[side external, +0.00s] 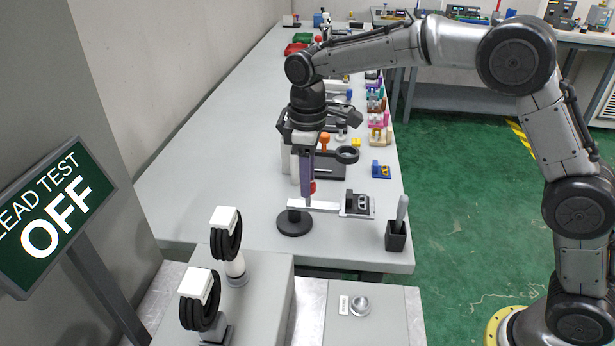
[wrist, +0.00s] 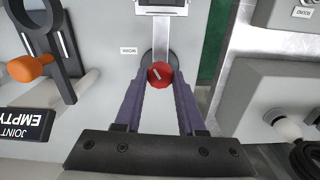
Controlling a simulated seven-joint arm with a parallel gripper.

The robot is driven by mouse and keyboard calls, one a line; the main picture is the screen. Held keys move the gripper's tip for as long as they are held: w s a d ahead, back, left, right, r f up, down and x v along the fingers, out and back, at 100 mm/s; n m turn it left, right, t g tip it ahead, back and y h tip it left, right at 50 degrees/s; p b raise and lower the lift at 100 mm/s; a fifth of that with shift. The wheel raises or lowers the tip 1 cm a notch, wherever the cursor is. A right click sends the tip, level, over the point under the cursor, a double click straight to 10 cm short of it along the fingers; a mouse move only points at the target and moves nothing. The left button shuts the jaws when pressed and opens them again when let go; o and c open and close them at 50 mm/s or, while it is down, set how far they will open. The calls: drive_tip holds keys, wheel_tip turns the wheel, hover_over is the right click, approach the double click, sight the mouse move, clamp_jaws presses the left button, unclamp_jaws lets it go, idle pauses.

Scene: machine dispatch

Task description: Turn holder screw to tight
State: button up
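The holder screw has a round red head (wrist: 160,73) with a pale mark across it. It sits at the black round base (side external: 294,222) of the holder, whose pale flat arm (side external: 325,206) runs to a small device (side external: 359,203) at its end. My gripper (side external: 308,196) points straight down over the holder. In the wrist view its purple fingers (wrist: 160,83) stand on either side of the red head, with no clear gap, so they look shut on it. The screw's lower part is hidden.
A black ring fixture (side external: 347,155) and an orange knob (wrist: 33,67) are close behind. Black coils (side external: 226,240) hang at the front left. The sign reads LEAD TEST OFF (side external: 57,218).

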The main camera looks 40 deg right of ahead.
clamp_jaws()
drive_tip(key=m, duration=0.4)
drive_tip(key=shift+r, duration=0.1)
drive_tip(key=o, duration=0.6)
unclamp_jaws()
